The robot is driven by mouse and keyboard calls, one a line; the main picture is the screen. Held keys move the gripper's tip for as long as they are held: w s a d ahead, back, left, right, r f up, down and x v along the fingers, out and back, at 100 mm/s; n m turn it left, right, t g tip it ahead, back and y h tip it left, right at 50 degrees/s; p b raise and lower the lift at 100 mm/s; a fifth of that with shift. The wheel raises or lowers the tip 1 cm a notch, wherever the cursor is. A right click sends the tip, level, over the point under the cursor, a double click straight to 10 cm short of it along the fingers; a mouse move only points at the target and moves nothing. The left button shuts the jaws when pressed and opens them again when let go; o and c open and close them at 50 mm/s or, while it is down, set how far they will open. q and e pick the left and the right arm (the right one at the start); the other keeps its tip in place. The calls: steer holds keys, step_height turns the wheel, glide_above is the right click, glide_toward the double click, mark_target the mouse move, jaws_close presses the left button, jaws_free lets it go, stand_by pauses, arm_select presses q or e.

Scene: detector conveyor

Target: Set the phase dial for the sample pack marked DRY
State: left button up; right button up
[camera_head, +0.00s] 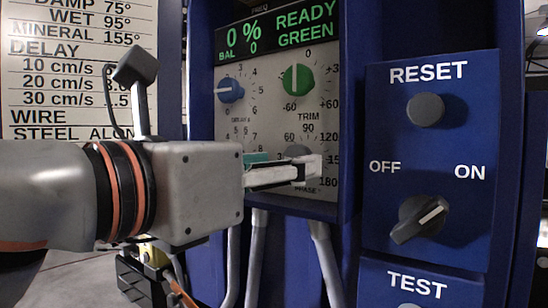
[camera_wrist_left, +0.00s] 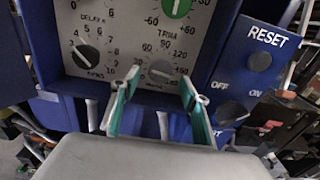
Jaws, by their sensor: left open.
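The grey phase dial (camera_head: 298,151) is at the lower right of the control panel, its lower part hidden behind my left gripper (camera_head: 306,168) in the head view. In the left wrist view the phase dial (camera_wrist_left: 161,70) shows between the two spread green-lined fingers. My left gripper (camera_wrist_left: 160,80) is open, and the fingers reach toward the dial from either side. I cannot tell whether they touch it. The dial's exact setting is too unclear to read. A sign (camera_head: 75,60) lists damp 75°, wet 95° and mineral 155°; no DRY line or pack is visible.
A display (camera_head: 275,30) reads 0%, BAL 0, READY GREEN. Above sit a blue knob (camera_head: 229,90) and a green trim knob (camera_head: 297,80). A black knob (camera_wrist_left: 86,57) is left of the phase dial. The reset button (camera_head: 425,109) and OFF/ON switch (camera_head: 420,218) are on the right.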

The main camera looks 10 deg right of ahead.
arm_select(q)
steer(key=shift+x, duration=1.25)
arm_select(e)
steer(key=shift+s+d+f, duration=0.3)
steer(key=shift+d+f, duration=0.1)
steer(key=shift+d, duration=0.1)
arm_select(q)
steer(key=c, duration=1.1)
arm_select(e)
steer(key=shift+a, duration=0.15)
arm_select(q)
steer(key=shift+s, duration=0.1)
arm_select(e)
steer(key=shift+a, duration=0.1)
